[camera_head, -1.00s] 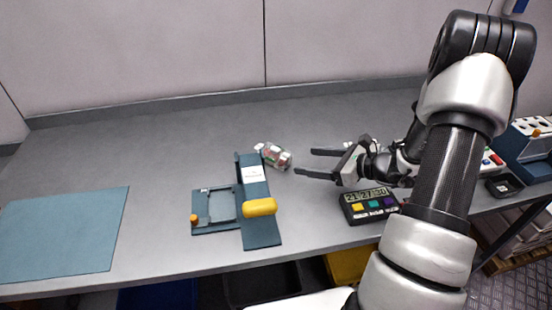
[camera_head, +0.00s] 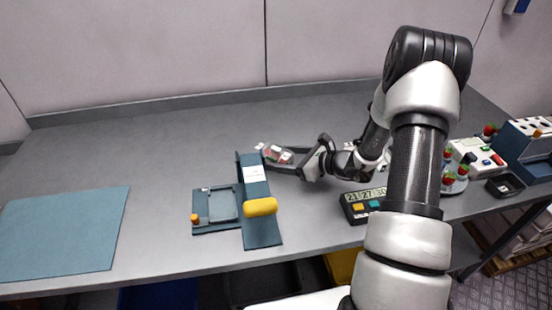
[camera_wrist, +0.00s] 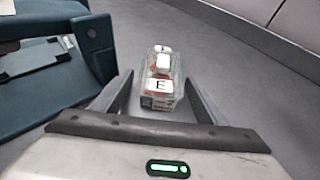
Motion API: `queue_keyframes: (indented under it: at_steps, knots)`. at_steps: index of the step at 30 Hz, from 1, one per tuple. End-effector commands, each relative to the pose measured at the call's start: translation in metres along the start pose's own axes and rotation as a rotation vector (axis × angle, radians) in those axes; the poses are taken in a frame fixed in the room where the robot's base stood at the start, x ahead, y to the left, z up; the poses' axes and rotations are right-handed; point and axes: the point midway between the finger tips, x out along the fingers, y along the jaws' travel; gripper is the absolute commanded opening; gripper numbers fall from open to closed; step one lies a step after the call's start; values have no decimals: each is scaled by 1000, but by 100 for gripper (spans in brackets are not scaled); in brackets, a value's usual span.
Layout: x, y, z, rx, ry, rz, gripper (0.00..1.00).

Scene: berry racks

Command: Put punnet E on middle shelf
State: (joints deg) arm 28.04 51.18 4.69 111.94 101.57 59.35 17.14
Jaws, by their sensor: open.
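Punnet E (camera_wrist: 159,86) is a small clear box with red contents and white labels, one marked "E". In the wrist view it sits on the grey bench just ahead of and between my fingertips. My gripper (camera_wrist: 160,85) is open, one finger on each side of the punnet's near end; I cannot tell whether either touches it. In the head view the punnet (camera_head: 274,153) lies behind the blue-grey stand, partly hidden by my gripper (camera_head: 283,160). No middle shelf can be made out in these frames.
A blue-grey stand with a yellow handle (camera_head: 260,207) stands close to the punnet's near left. A timer box (camera_head: 356,207) is in front of my arm. A blue mat (camera_head: 62,232) lies at the left. A plate with strawberries and a dark tray (camera_head: 504,186) are at the right.

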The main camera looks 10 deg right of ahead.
Motion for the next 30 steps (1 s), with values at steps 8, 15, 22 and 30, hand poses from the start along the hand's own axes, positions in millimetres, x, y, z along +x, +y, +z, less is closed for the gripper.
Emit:
queue_keyframes:
  at_steps: [8, 15, 22, 30]
  knots:
    - [-1, 0, 0, 0, 0, 0, 33]
    - [-1, 0, 0, 0, -1, 0, 17]
    - [-9, 0, 21, -3, -2, 0, 17]
    - [-30, -1, 71, -4, -2, -2, 17]
